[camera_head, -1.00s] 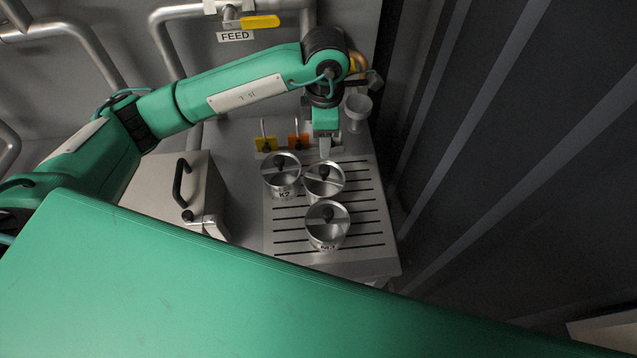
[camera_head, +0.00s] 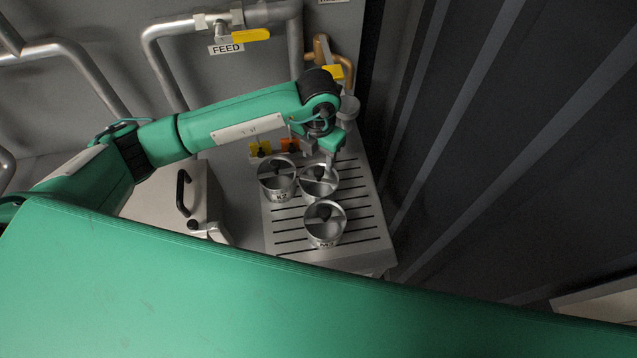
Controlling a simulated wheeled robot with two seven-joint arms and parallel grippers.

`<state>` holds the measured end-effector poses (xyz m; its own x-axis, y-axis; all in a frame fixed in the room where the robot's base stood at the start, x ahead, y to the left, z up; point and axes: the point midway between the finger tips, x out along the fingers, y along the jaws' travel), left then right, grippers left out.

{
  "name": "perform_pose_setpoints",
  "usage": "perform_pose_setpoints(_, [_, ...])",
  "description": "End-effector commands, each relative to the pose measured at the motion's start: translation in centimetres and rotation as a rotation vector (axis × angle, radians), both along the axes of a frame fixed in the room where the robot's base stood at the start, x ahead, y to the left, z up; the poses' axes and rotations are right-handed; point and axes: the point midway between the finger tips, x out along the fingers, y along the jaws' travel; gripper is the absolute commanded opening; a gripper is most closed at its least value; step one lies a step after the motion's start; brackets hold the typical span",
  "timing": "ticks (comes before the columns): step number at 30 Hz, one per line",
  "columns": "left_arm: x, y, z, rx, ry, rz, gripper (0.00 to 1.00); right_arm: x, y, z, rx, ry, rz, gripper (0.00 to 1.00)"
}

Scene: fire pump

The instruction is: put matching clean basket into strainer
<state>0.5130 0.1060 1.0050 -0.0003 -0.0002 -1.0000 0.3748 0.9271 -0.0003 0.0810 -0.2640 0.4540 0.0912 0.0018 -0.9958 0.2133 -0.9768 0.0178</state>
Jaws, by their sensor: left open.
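Three round metal baskets with dark knobs on their crossbars stand on a slotted drain board (camera_head: 352,243). The left basket (camera_head: 279,190) is marked K2. The rear right basket (camera_head: 316,190) stands beside it. The front basket (camera_head: 325,232) has a label too small to read surely. My left gripper (camera_head: 324,158) is open, just above and behind the rear right basket; I cannot tell if it touches the basket. A metal box (camera_head: 155,195) with a black handle, perhaps the strainer, stands at the left, partly hidden by my green body. My right gripper is not in view.
Yellow (camera_head: 260,149) and orange (camera_head: 289,145) tags stand behind the baskets. A small grey cup (camera_head: 349,109) is near the back wall. Pipes and the yellow FEED valve handle (camera_head: 250,36) are behind my arm. A dark ribbed wall (camera_head: 480,150) closes off the right.

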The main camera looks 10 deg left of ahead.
Motion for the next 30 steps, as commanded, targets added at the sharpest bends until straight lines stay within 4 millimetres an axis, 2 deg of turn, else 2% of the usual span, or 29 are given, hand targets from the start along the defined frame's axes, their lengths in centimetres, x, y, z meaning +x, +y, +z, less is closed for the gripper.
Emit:
perform_pose_setpoints(3, [-0.1, 0.0, -1.3, 0.001, 0.002, -0.001, 0.5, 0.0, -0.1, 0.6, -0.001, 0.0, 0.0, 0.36])
perform_pose_setpoints(7, [-0.1, 0.0, -1.9, 0.001, 0.001, -0.002, 0.5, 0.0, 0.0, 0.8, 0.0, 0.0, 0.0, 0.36])
perform_pose_setpoints(11, [-0.2, -0.1, -2.8, 0.001, 0.003, -0.001, 0.5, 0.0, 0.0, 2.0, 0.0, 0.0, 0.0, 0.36])
perform_pose_setpoints(15, [-0.4, -0.2, -4.4, 0.001, 0.003, -0.002, 0.5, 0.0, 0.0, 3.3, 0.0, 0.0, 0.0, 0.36])
perform_pose_setpoints(21, [-0.3, -0.2, -6.7, 0.0, 0.0, -0.002, 0.5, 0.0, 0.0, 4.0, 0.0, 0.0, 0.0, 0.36])
perform_pose_setpoints(28, [-0.3, -0.2, -7.1, 0.0, -0.001, -0.003, 0.5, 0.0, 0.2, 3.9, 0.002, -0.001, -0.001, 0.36])
perform_pose_setpoints(29, [-0.3, -0.2, -7.1, 0.0, 0.0, -0.003, 0.48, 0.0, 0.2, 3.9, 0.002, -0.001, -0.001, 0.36])
perform_pose_setpoints(30, [-0.3, -0.2, -7.1, 0.0, 0.0, -0.003, 0.4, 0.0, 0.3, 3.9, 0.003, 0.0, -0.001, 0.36])
